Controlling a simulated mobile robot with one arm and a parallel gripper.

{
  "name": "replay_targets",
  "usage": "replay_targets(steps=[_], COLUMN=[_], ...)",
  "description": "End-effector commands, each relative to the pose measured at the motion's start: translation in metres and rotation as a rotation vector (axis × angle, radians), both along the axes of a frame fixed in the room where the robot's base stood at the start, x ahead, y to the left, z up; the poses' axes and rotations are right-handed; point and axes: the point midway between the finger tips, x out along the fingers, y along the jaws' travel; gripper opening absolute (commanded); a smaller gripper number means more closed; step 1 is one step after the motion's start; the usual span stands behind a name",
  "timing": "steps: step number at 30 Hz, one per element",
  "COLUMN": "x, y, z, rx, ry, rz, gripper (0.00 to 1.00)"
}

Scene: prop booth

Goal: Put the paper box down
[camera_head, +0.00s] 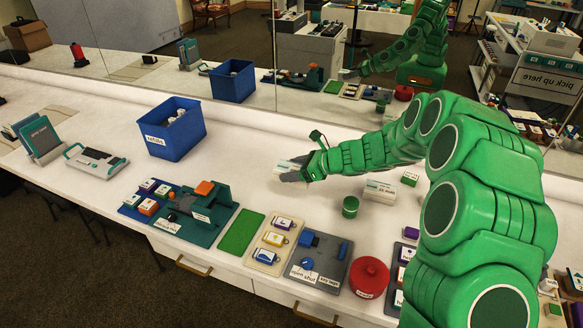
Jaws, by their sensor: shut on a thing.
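My gripper (296,174) reaches left over the middle of the white counter (245,185), at the end of my green arm. It is shut on a small pale box with a label, which looks like the paper box (287,164). The box is partly hidden by the dark fingers. I cannot tell whether its underside touches the counter. Another white labelled box (380,191) stands on the counter to the right, under my forearm.
A blue bin (170,141) stands at the back left. A green cylinder (350,207) and green block (410,179) are near my arm. A teal fixture (203,217), green mat (241,232), trays and red lidded pot (369,277) line the front edge. A mirror runs behind; counter around the gripper is clear.

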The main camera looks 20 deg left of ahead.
Motion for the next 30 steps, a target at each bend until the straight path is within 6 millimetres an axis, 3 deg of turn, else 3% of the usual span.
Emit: replay_targets(steps=[10,14,20,30], x=[-0.005,0.000,0.023,0.058], y=[-0.004,-0.014,-0.063,-0.174], z=[0.002,0.002,0.002,0.003], rx=[0.000,0.000,-0.001,-0.005], ry=[0.002,0.002,0.003,0.004], rz=[-0.001,-0.016,-0.082,-0.227], gripper=[0.25,0.25,0.25,0.25])
